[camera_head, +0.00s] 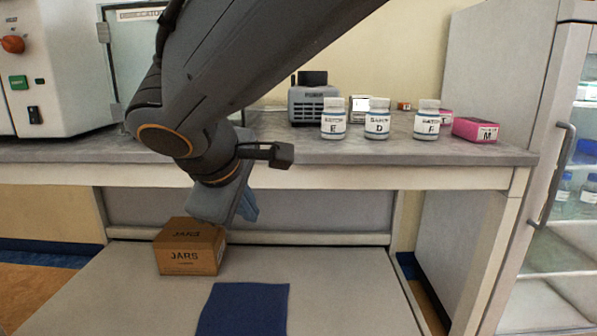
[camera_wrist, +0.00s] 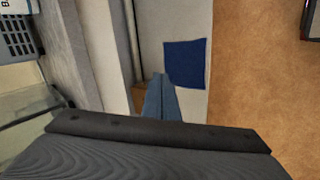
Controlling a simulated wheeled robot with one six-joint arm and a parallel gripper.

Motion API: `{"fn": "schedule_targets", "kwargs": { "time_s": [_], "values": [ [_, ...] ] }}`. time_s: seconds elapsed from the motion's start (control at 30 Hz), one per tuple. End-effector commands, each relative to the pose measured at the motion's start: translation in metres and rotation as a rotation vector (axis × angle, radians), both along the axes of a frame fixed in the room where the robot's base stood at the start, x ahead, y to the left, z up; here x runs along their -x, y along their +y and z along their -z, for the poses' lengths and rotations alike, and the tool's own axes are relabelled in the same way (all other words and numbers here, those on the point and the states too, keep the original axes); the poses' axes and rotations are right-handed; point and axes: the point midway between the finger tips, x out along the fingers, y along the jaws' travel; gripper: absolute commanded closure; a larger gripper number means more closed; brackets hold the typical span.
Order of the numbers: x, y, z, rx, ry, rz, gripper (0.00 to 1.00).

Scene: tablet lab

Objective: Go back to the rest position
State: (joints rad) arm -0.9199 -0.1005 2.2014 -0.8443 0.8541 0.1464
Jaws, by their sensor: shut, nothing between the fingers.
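My gripper (camera_head: 247,208) hangs from my arm in front of the bench edge, pointing down, just above and to the right of the JARS box. Its blue-grey fingers are together with nothing between them. In the wrist view the closed fingers (camera_wrist: 160,92) show at the centre, beside the blue mat. The cardboard box marked JARS (camera_head: 190,250) sits on the lower light surface (camera_head: 330,290). My arm hides part of the bench behind it.
A dark blue mat (camera_head: 243,309) lies on the lower surface, right of the box. White jars E (camera_head: 333,120), D (camera_head: 377,120) and F (camera_head: 426,121) stand on the grey bench (camera_head: 300,150) with a pink M box (camera_head: 474,131). A glass-doored cabinet (camera_head: 510,170) stands right.

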Motion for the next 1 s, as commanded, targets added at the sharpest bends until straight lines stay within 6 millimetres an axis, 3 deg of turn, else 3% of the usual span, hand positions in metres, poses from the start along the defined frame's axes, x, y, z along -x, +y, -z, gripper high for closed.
{"fn": "schedule_targets", "kwargs": {
  "time_s": [0.03,0.1,0.2,0.4,0.73,1.0],
  "values": [
    [0.013,-0.017,0.031,-0.023,0.085,0.058,1.0],
    [0.035,-0.035,0.068,-0.07,0.202,0.141,1.0],
    [0.066,-0.055,0.108,-0.14,0.338,0.26,1.0],
    [0.109,-0.074,0.153,-0.249,0.499,0.441,1.0],
    [0.157,-0.09,0.192,-0.394,0.651,0.691,1.0],
    [0.15,-0.106,0.16,-0.408,0.635,0.742,1.0]
  ]
}}
